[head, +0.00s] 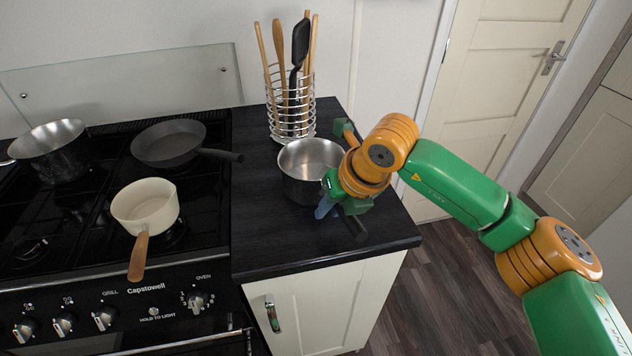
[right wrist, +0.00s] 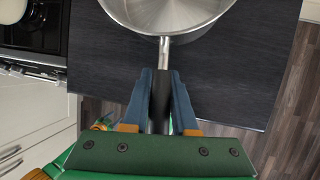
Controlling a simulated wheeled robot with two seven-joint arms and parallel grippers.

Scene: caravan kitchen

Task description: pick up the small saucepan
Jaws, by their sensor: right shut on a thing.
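The small saucepan (head: 305,172) is steel with a dark handle and stands on the dark worktop beside the hob. In the right wrist view the saucepan (right wrist: 170,14) is at the top, with its handle (right wrist: 161,112) pointing down between the fingers. My right gripper (head: 327,207) is at the handle side of the pan, its fingers shut on the handle. The right wrist view shows the blue fingers of the gripper (right wrist: 161,105) on both sides of the handle. The pan looks level and empty. I cannot tell whether its base touches the worktop.
A wire utensil holder (head: 291,112) stands just behind the saucepan. On the hob are a cream pan with a wooden handle (head: 145,207), a dark frying pan (head: 168,143) and a steel pot (head: 55,152). The front of the worktop (head: 290,245) is clear.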

